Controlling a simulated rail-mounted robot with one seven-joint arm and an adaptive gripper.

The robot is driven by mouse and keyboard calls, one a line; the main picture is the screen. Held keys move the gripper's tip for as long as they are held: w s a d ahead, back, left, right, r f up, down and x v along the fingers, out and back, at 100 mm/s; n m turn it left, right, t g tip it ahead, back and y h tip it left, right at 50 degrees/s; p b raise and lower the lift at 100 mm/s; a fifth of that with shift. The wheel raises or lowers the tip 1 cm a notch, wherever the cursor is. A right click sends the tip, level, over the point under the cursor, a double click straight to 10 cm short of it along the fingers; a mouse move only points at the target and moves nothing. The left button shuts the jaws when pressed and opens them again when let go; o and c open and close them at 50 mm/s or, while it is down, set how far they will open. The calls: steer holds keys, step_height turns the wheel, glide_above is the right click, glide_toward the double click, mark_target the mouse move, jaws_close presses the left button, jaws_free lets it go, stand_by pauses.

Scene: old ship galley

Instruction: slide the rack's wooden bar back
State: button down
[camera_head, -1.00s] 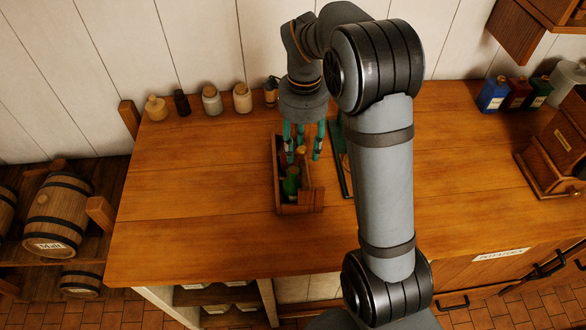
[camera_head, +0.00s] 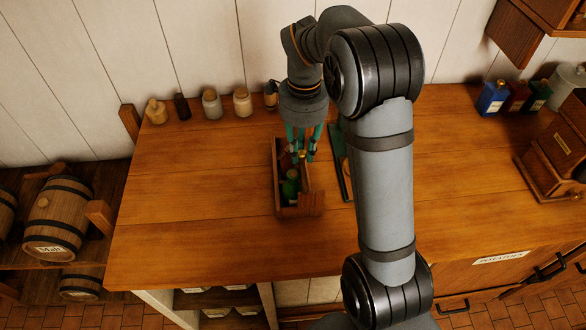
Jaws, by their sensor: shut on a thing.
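A small open wooden rack (camera_head: 310,208) stands near the middle of the counter. A dark green bottle (camera_head: 290,186) is inside it. My gripper (camera_head: 301,155) points down over the rack's far part. Its green fingers are drawn together and shut on a small light-brown piece at rim height. This piece seems to belong to the rack's wooden bar, but the fingers hide most of it, so I cannot be sure. The rest of the bar does not show clearly.
A dark green flat object (camera_head: 341,165) lies just right of the rack, partly behind my arm. Small jars (camera_head: 212,103) line the wall at the back left. Coloured bottles (camera_head: 492,97) and a wooden box (camera_head: 555,150) stand at the right. The counter's left (camera_head: 190,200) is clear.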

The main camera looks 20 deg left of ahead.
steer(key=shift+d, duration=0.15)
steer(key=d, duration=0.1)
steer(key=w+d, duration=0.1)
steer(key=d, duration=0.1)
steer(key=shift+w+d+b, duration=0.15)
steer(key=shift+w+b, duration=0.05)
steer(key=shift+b, duration=0.1)
steer(key=c, duration=1.6)
jaws_free()
steer(key=shift+d, duration=0.1)
steer(key=shift+o, duration=0.4)
step_height(320, 180, up, 7)
steer(key=p, duration=0.5)
